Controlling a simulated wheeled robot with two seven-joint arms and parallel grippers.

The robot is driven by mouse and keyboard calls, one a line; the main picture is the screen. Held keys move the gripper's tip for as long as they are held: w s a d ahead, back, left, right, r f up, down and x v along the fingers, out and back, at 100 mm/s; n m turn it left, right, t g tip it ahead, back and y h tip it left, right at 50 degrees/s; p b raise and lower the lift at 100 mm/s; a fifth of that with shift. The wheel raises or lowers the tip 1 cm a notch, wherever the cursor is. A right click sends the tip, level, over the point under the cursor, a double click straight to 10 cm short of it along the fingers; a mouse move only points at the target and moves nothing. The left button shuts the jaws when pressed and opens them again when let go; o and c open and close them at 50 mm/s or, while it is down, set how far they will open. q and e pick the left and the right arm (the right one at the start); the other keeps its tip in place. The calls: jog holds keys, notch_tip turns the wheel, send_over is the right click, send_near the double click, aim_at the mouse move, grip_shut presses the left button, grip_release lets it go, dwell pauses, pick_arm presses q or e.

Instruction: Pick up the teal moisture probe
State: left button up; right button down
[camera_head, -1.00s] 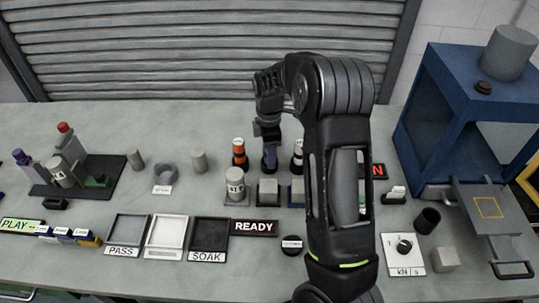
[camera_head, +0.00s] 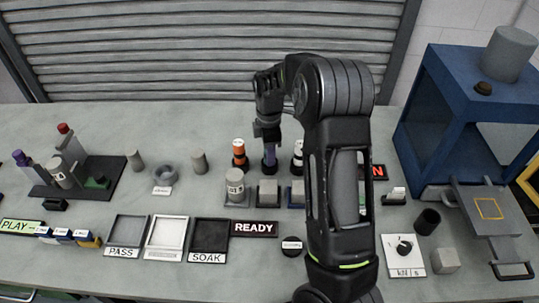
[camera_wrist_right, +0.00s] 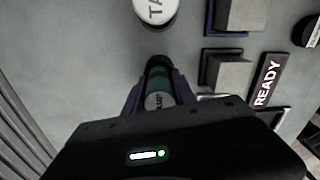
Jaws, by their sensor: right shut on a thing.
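The teal moisture probe (camera_wrist_right: 160,82) stands between the fingers of my right gripper in the right wrist view. It is a short cylinder with a teal band, a dark far end and a pale lettered cap. My right gripper (camera_head: 269,158) is shut on it, with bluish-purple fingers on both sides. In the head view the fingers hide most of the probe, between an orange-and-black cylinder (camera_head: 239,153) and a black-and-white one (camera_head: 297,156). I cannot tell whether the probe touches the table. My left gripper is not in view.
A grey labelled cylinder (camera_head: 235,181) and grey blocks (camera_head: 268,190) stand just in front. A READY sign (camera_head: 254,229) and labelled trays, including SOAK (camera_head: 209,236), lie nearer. A blue frame (camera_head: 419,115) stands at right. The table behind my gripper is clear.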

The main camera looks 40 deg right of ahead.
dwell(0.3)
notch_tip(320, 180, up, 10)
jog(key=p, duration=0.6)
jog(key=shift+p, duration=0.3)
jog(key=shift+d, duration=0.1)
